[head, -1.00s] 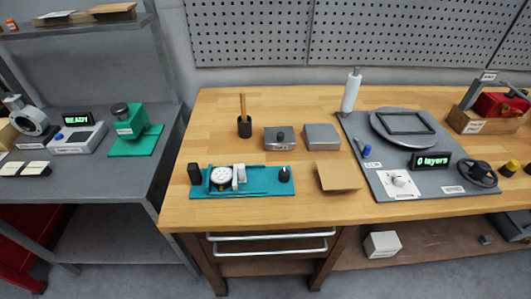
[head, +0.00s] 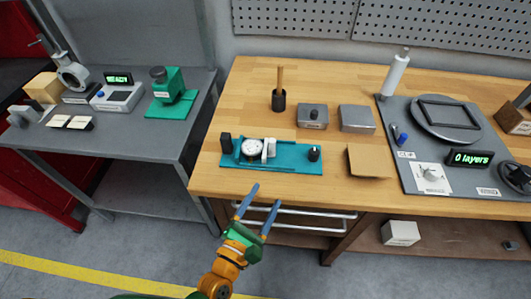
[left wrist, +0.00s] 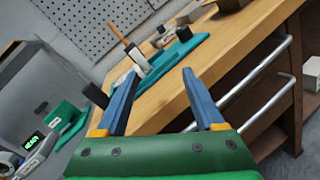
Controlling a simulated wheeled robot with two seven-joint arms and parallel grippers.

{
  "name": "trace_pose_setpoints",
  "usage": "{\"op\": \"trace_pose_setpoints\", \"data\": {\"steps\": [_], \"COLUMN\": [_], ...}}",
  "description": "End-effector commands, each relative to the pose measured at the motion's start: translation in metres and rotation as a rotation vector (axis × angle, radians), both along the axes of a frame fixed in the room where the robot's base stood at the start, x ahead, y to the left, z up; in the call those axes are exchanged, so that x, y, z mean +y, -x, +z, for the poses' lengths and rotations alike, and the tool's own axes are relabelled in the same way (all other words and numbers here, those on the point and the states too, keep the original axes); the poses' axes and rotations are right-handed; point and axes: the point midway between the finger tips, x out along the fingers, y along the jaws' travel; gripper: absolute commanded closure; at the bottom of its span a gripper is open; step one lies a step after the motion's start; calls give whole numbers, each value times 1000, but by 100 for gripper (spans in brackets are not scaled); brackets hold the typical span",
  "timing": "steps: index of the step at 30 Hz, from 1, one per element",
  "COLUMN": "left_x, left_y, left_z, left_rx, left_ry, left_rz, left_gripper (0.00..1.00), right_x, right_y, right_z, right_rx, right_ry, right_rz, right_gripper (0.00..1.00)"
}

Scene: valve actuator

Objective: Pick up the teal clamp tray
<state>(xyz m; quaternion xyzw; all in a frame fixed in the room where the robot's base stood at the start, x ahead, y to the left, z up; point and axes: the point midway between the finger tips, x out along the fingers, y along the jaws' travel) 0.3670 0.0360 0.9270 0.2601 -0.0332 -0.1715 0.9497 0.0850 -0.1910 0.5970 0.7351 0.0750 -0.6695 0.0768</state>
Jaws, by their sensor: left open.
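The teal clamp tray (head: 289,161) lies flat on the wooden bench near its front edge. It carries a white dial gauge (head: 253,147), a pale clamp block, a black block at its left end and a black knob at its right end. In the left wrist view the tray (left wrist: 182,52) shows beyond the fingers, partly hidden by the left finger. My left gripper (head: 258,196) is open and empty, just in front of the bench edge, apart from the tray. My right gripper is not in view.
A brown cardboard piece (head: 367,161) lies right of the tray. Behind stand a black cup with a stick (head: 279,101) and two grey blocks (head: 312,117). A grey side bench (head: 140,138) stands at left.

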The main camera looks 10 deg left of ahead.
Motion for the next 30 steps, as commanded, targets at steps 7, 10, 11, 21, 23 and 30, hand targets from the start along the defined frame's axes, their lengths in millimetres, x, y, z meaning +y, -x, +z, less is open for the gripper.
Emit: {"op": "trace_pose_setpoints", "data": {"steps": [7, 10, 11, 21, 23, 30], "left_x": [120, 128, 128, 125, 124, 124], "left_y": [-38, -57, -65, -126, -139, -157], "left_z": [20, 22, 22, 26, 28, 26], "left_rx": [62, 58, 59, 62, 62, 65], "left_ry": [500, 533, 535, 531, 529, 525], "left_rz": [333, 355, 355, 352, 351, 351], "left_gripper": [30, 30, 30, 30, 30, 30], "right_x": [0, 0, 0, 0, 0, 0], "right_y": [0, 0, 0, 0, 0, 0], "right_z": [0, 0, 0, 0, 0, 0], "right_rx": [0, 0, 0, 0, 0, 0], "right_ry": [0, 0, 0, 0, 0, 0], "right_rz": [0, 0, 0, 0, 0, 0], "right_gripper": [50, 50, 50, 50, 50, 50]}}
